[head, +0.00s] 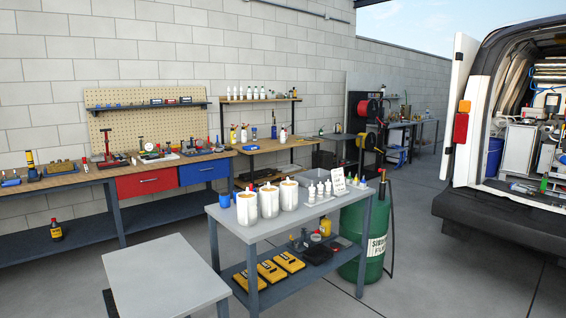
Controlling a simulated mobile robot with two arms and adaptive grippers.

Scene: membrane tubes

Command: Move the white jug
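Three white round containers with tan tops stand upright in a row on the grey work table (290,222): a left one (247,210), a middle one (268,203) and a right one (289,196). Several small white bottles (320,191) stand to their right on the same table. Other white bottles (284,135) stand on the bench at the back. I cannot tell which of these is the white jug. Neither of my grippers shows in the head view.
A blue cup (225,201) stands near the table's left edge. Yellow cases (271,272) lie on its lower shelf. A green cylinder (362,245) stands at its right end. A bare grey table (165,275) is in front on the left. Open floor lies right, before the white van (457,165).

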